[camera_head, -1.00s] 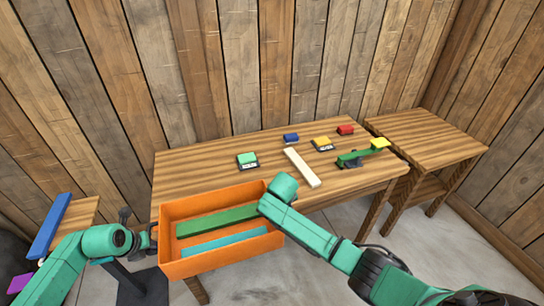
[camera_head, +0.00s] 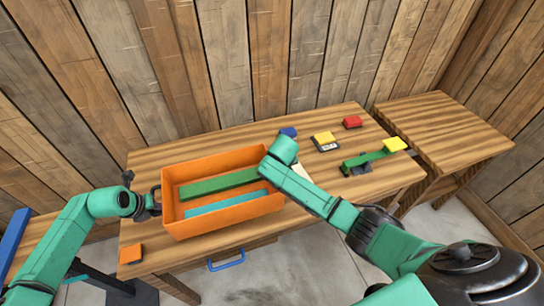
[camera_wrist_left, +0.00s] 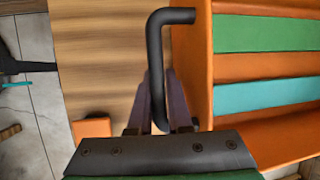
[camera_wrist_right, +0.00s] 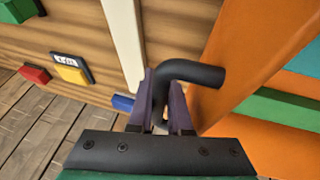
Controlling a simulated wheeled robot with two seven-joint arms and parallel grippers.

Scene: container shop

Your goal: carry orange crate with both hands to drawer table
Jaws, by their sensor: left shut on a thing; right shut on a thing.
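The orange crate (camera_head: 230,217) is over the front left part of the drawer table (camera_head: 185,250); I cannot tell whether its base touches the top. It looks about level and holds a green bar (camera_head: 215,185) and a teal bar (camera_head: 228,202). My left gripper (camera_wrist_left: 160,90) is shut on the black handle (camera_wrist_left: 160,45) at the crate's left end. My right gripper (camera_wrist_right: 162,92) is shut on the black handle (camera_wrist_right: 200,72) at the other end. In the head view my right arm hides that handle. A blue drawer handle (camera_head: 227,260) shows on the table's front.
A small orange block (camera_head: 130,253) lies at the table's front left corner. Yellow (camera_head: 325,140), red (camera_head: 352,122) and blue (camera_head: 288,132) pieces and a green beam (camera_head: 370,159) stand right of the crate. A side table (camera_head: 440,125) is at the right, a plank wall behind.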

